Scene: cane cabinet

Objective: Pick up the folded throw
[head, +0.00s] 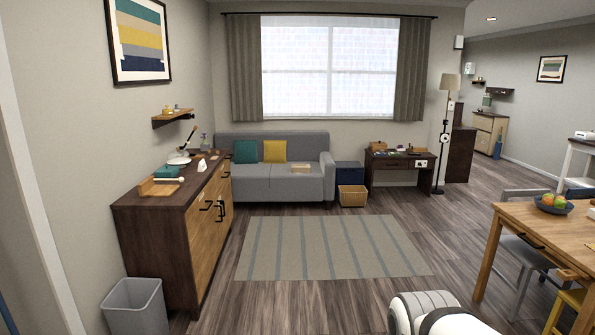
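A small, flat beige item (301,167) lies on the seat of the grey sofa (255,183), right of its middle. It may be the folded throw, but it is too small to be sure. A teal block-shaped item (166,171) lies on the dark wood cabinet (165,216) at left; I cannot tell whether it is cloth or a box. White rounded parts of my own body show at the bottom edge. My gripper is not in view.
A striped rug (330,247) covers open floor before the sofa. A grey bin (136,306) stands at the cabinet's near end. A wicker basket (352,195) sits right of the sofa. A wooden table (545,232) with chairs stands at right.

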